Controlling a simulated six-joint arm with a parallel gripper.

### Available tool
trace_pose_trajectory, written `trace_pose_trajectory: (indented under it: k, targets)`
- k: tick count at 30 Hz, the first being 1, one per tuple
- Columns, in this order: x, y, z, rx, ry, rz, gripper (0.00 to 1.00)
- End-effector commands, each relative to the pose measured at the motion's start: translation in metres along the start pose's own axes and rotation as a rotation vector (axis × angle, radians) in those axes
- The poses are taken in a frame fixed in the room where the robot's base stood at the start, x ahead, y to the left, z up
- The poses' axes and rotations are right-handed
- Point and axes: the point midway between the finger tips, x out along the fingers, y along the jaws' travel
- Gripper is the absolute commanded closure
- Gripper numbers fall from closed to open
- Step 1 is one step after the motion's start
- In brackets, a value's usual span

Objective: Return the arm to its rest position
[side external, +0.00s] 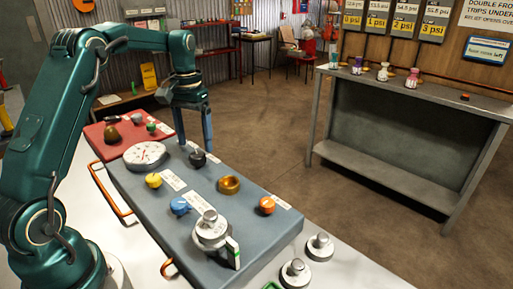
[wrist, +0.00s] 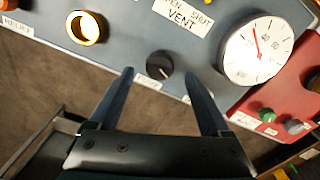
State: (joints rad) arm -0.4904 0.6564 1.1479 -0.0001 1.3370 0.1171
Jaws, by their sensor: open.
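My gripper (side external: 196,128) hangs with its fingers pointing down over the far long edge of the grey-blue panel (side external: 232,246), near the black knob (side external: 198,158). In the wrist view, my gripper (wrist: 160,85) is open, its two fingers apart and nothing between them. The black knob (wrist: 159,64) shows just beyond the fingertips, roughly centred between them; I cannot tell that anything touches it. The white dial gauge (side external: 145,155) sits to the left of my gripper on the panel, and the brass ring (side external: 229,185) is to the right.
The panel also carries a yellow knob (side external: 153,180), a blue knob (side external: 180,206), an orange knob (side external: 267,205) and a silver-topped fitting (side external: 211,231). A red plate (side external: 108,145) holds small knobs. A grey shelf table (side external: 408,90) stands at the right. Open floor lies between.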

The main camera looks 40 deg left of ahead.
Motion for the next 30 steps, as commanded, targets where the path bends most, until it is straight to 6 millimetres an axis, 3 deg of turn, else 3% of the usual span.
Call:
trace_pose_trajectory:
  k: [5,14,19,24,30]
  targets:
    - [-0.012,0.000,0.000,0.000,0.002,0.000,0.18]
    - [-0.012,0.001,0.000,0.003,0.000,0.000,0.18]
    - [-0.040,0.017,0.000,0.048,0.072,-0.006,0.18]
    - [-0.082,0.048,0.028,0.134,0.164,-0.008,0.18]
    - [-0.112,0.076,0.076,0.225,0.268,0.003,0.18]
